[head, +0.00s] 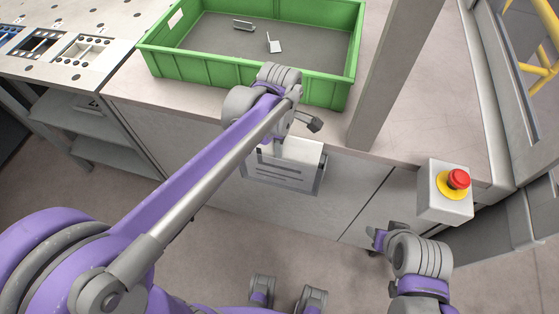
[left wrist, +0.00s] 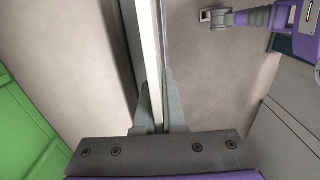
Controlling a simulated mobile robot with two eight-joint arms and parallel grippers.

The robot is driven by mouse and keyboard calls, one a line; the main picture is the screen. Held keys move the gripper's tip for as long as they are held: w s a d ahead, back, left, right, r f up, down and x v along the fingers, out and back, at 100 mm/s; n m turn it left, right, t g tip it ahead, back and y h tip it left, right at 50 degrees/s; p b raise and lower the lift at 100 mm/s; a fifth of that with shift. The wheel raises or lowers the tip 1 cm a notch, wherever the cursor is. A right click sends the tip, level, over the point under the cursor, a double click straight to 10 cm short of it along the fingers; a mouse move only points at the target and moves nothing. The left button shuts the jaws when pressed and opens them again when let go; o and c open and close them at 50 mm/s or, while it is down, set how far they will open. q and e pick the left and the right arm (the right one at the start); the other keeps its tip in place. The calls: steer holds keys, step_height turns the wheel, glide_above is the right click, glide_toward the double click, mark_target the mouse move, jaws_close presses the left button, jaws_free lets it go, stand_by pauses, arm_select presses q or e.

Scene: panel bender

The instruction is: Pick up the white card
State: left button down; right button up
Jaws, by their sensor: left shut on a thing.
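The white card (head: 302,152) stands upright at a grey holder with dark lines (head: 283,177) on the front of the cabinet. Its lower part is hidden behind the holder's front. My left gripper (head: 284,144) reaches down over the counter edge and is shut on the card's upper edge. In the left wrist view the card (left wrist: 149,55) shows edge-on as a pale strip between the fingers (left wrist: 156,105). My right gripper (head: 376,240) is low at the right, away from the card; its finger gap is unclear.
A green crate (head: 205,73) with a few small metal parts stands on the counter behind my left arm. A grey post (head: 388,75) rises right of it. A red emergency button (head: 458,179) on a pale box is at the right. The floor before the cabinet is clear.

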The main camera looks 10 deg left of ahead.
stand_by(0.4)
arm_select(q)
step_height(320, 180, up, 28)
steer(key=p, duration=0.2)
steer(key=shift+p, duration=0.4)
stand_by(0.3)
